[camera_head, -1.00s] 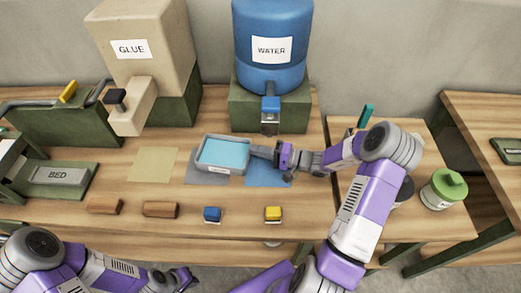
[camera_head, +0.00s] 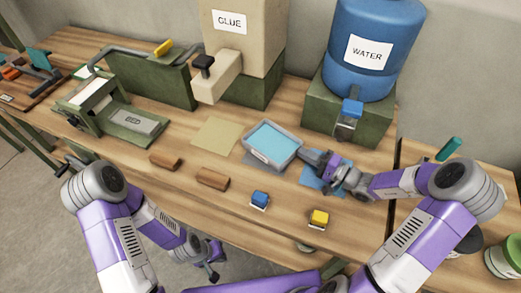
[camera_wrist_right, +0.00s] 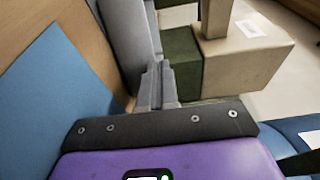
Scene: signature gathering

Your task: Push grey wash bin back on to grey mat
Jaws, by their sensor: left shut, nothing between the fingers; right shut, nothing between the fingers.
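The grey wash bin (camera_head: 298,151), with light blue inside, sits on the bench over the grey mat (camera_head: 262,164). A strip of the mat shows along the bin's left and front sides. My right gripper (camera_head: 304,155) is shut at the bin's right end, its tips at or very close to the wall; contact is hard to tell. In the right wrist view the shut fingers (camera_wrist_right: 155,85) are beside the bin's grey wall (camera_wrist_right: 125,45). My left gripper (camera_head: 213,275) is shut and empty, low in front of the bench.
A blue mat (camera_head: 311,180) lies under my right gripper, and a tan mat (camera_head: 215,137) lies left of the bin. The water barrel (camera_head: 375,45) and glue container (camera_head: 240,40) stand behind. Brown blocks (camera_head: 212,179), a blue stamp (camera_head: 260,198) and a yellow stamp (camera_head: 319,217) line the front.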

